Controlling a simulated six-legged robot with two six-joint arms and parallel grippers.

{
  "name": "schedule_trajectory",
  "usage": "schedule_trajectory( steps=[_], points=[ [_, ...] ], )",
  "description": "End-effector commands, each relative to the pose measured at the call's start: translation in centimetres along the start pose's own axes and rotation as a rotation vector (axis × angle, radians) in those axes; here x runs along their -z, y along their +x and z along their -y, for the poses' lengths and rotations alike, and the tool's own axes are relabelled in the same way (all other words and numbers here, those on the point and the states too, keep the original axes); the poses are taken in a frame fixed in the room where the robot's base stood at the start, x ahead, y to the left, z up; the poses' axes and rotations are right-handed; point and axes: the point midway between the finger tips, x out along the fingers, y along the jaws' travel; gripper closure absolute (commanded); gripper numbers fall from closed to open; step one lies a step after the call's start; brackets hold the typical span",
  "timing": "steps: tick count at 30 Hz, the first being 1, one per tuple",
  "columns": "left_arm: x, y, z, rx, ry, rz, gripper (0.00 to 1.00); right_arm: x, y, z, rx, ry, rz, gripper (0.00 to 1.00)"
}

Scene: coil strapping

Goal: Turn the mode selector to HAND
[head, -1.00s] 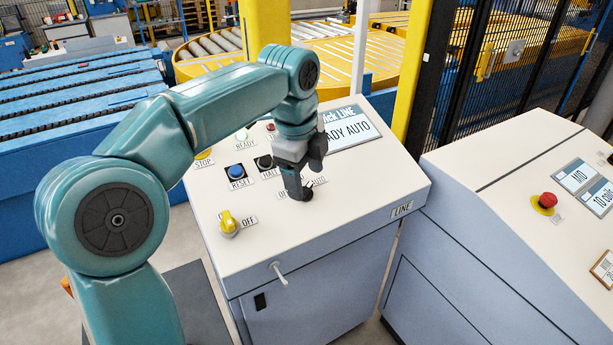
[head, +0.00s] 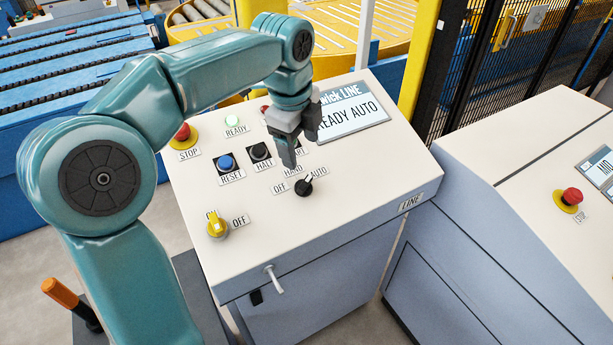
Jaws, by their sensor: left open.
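The mode selector (head: 304,187) is a small black knob on the sloping top of the LINE console (head: 340,205). The labels OFF, HAND and AUTO stand around its far side. Its pointer seems to lean up and right, towards AUTO. The display (head: 352,119) reads READY AUTO. My left gripper (head: 289,162) is open and empty, pointing down just beyond the selector. It appears clear of the knob and partly covers the button labels behind. My right gripper is not in view.
A red STOP button (head: 183,133), blue RESET button (head: 226,163) and black HALT button (head: 259,152) sit near the selector. A yellow switch (head: 216,225) marked OFF is at the near left. A second console (head: 520,200) with a red button (head: 571,197) stands right.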

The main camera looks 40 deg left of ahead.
Motion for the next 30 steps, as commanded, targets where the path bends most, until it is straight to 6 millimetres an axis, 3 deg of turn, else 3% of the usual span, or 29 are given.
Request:
schedule_trajectory(
  steps=[9, 15, 27, 28, 30],
  points=[
    [0.0, 7.5, 0.0, -0.004, 0.000, 0.001, 0.30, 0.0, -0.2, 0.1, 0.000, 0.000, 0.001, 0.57],
    [0.0, 10.6, 0.2, -0.002, -0.001, 0.000, 0.30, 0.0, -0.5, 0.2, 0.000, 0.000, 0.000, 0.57],
    [-0.2, 11.7, 0.4, 0.001, -0.001, 0.000, 0.30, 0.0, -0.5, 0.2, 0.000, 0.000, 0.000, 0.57],
    [-0.1, 11.7, 0.4, 0.001, -0.001, 0.000, 0.33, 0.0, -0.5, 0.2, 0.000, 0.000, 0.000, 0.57],
    [-0.1, 11.7, 0.4, 0.001, -0.001, 0.000, 0.56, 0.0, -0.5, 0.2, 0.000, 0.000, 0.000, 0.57]
  ],
)
